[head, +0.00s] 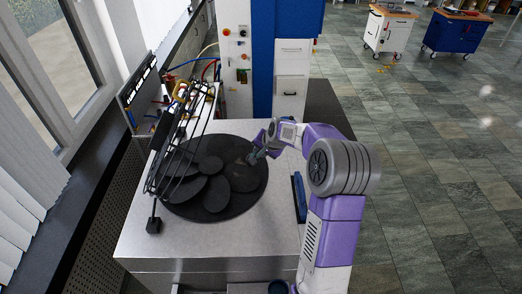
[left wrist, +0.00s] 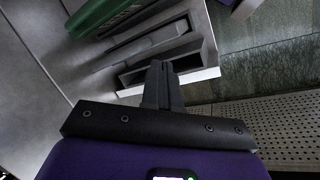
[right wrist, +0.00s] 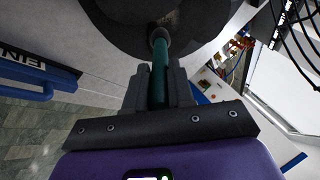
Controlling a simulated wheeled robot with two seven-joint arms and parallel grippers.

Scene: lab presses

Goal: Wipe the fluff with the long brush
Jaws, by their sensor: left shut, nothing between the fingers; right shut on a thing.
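My right gripper (head: 258,155) is over the right part of a round black plate in the head view. In the right wrist view my right gripper (right wrist: 158,85) is shut on the teal handle (right wrist: 159,72) of what seems to be the long brush. The handle's grey far end points at the dark plate (right wrist: 135,25); I cannot tell whether it touches, and no bristles can be made out. I cannot make out the fluff. My left gripper (left wrist: 162,85) is shut and empty in the left wrist view, near a grey open compartment, and is out of the head view.
The plate carries several smaller black discs (head: 218,194). A black wire frame (head: 178,140) rises over its left side. A blue bar (head: 299,197) lies at the table's right edge. A green object (left wrist: 108,14) shows in the left wrist view. The metal tabletop's front (head: 215,245) is clear.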

